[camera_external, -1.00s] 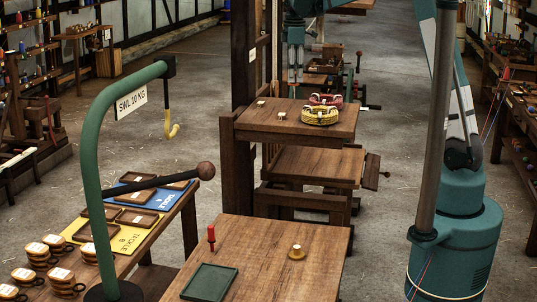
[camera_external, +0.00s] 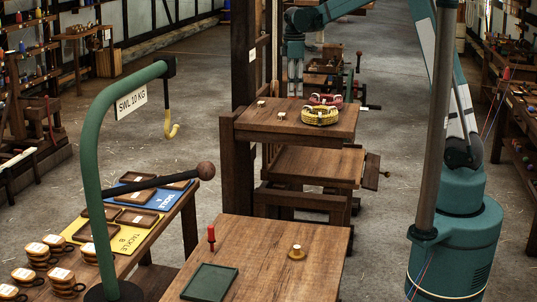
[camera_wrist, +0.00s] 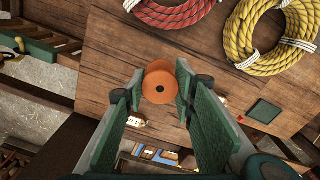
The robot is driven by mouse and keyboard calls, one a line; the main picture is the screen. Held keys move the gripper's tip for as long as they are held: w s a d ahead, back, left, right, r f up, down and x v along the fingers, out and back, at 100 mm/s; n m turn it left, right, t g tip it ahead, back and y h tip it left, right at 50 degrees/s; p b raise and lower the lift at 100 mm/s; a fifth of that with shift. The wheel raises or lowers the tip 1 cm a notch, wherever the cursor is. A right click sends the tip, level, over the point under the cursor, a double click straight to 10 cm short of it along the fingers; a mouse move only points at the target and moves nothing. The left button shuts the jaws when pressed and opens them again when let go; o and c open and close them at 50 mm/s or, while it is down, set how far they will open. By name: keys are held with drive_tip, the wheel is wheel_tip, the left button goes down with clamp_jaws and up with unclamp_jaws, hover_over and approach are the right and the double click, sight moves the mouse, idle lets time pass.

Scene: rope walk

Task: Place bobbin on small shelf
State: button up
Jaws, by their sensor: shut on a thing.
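In the external view my gripper (camera_external: 295,93) points down behind the back edge of the raised wooden board (camera_external: 265,126); I cannot make out the bobbin there. A lower wooden shelf (camera_external: 315,167) stands below that board. I cannot tell for certain which one is the small shelf.
A yellow rope coil (camera_external: 320,116) and a red coil (camera_external: 325,99) lie on the raised board, with two small pale-topped pieces nearby. A dark post (camera_external: 243,60) stands at its left. The front table holds a red peg (camera_external: 211,238), green mat (camera_external: 210,282) and small brass-coloured piece (camera_external: 297,252).

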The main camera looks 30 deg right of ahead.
sight(294, 98)
drive_tip(key=shift+f, duration=2.05)
drive_tip(key=shift+f, duration=0.15)
drive_tip(key=o, duration=0.8)
wheel_tip(294, 98, up, 12)
drive_tip(key=shift+r, duration=0.15)
drive_tip(key=shift+s, duration=0.1)
